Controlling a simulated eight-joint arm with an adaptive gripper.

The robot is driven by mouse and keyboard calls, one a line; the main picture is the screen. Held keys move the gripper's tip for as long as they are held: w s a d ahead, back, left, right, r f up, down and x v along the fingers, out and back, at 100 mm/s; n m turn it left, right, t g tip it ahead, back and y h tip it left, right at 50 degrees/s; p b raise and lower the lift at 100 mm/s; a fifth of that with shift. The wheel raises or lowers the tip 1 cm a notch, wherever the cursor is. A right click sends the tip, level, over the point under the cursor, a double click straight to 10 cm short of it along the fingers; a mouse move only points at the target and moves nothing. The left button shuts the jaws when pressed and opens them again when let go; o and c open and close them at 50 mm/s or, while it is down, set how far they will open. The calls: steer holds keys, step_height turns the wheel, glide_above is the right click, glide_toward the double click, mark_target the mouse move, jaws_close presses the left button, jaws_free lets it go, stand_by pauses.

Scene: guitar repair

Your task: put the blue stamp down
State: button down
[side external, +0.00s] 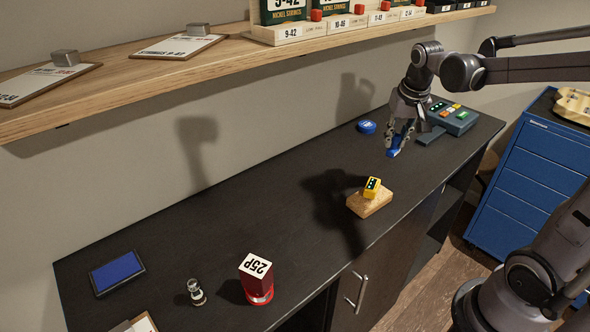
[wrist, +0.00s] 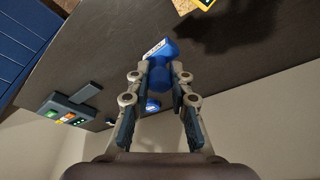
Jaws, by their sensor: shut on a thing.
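The blue stamp (side external: 394,149) is between the fingertips of my gripper (side external: 402,132), at the far right part of the dark counter (side external: 250,210). My gripper points down and is shut on it. The stamp is low, at or just above the counter top; I cannot tell whether it touches. In the wrist view the stamp (wrist: 161,64) sticks out past the fingertips of my gripper (wrist: 161,84), with a white label at its far end.
A round blue item (side external: 366,126) and a grey device with coloured buttons (side external: 452,117) are close by. A yellow item (side external: 372,187) sits on a wooden block (side external: 369,203). A red stamp (side external: 257,283) and a blue ink pad (side external: 117,272) are farther left. A wooden shelf (side external: 130,87) overhangs behind.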

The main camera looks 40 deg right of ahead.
steer(key=s+d+m, duration=0.1)
steer(key=s+d, duration=0.5)
steer(key=d, duration=0.5)
steer(key=s+d, duration=0.6)
steer(key=d, duration=0.5)
steer(key=shift+h, duration=0.3)
steer(key=w+f, duration=0.2)
steer(key=w, duration=0.1)
steer(key=w+a+f, duration=0.1)
steer(key=w+f, duration=0.1)
steer(key=w, duration=0.2)
steer(key=w+a+f, duration=0.1)
steer(key=w+f, duration=0.2)
steer(key=shift+w+a, duration=0.25)
steer(key=shift+w, duration=0.15)
steer(key=shift+f, duration=1.95)
steer(key=shift+f, duration=0.1)
steer(key=c, duration=1.2)
jaws_free()
